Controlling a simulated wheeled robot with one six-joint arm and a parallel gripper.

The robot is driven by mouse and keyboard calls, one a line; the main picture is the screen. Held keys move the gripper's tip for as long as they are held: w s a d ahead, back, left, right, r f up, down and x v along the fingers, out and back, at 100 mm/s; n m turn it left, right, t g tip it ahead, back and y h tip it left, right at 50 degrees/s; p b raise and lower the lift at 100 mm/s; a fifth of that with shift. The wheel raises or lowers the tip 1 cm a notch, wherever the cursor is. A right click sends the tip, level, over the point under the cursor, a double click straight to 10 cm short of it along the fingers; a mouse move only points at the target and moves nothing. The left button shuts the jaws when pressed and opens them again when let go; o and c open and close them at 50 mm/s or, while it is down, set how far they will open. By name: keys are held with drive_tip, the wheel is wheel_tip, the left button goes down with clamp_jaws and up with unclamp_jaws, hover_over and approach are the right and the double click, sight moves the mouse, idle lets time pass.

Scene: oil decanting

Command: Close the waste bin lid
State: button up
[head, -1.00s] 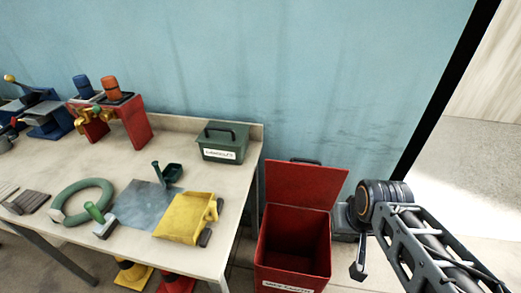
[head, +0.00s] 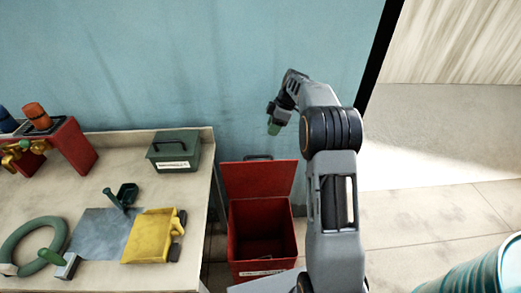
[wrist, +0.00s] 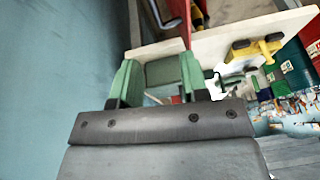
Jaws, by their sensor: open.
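The red waste bin (head: 262,240) stands on the floor at the right end of the workbench. Its lid (head: 258,180) is open, standing up at the back near the blue wall, and the inside of the bin shows. My gripper (head: 274,127) hangs in the air above the lid, near the wall, apart from the lid in the picture. In the wrist view my gripper (wrist: 157,66) shows two green fingers spread apart, with nothing clearly held. A narrow red edge in the wrist view may be the lid, but I cannot tell.
The workbench (head: 45,190) is left of the bin and carries a green box (head: 174,151), a yellow dustpan-like item (head: 152,235) and a green ring (head: 35,245). A teal drum (head: 478,272) stands at the lower right.

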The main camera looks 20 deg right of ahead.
drive_tip(key=shift+n, duration=0.4)
drive_tip(key=p+x, duration=0.1)
drive_tip(key=x, duration=0.3)
drive_tip(key=p+x, duration=0.1)
drive_tip(key=x, duration=0.4)
drive_tip(key=w+p+x, duration=0.1)
drive_tip(key=x, duration=0.4)
drive_tip(key=shift+d+f, duration=0.15)
drive_tip(key=shift+f, duration=0.1)
drive_tip(key=shift+c, duration=0.5)
clamp_jaws()
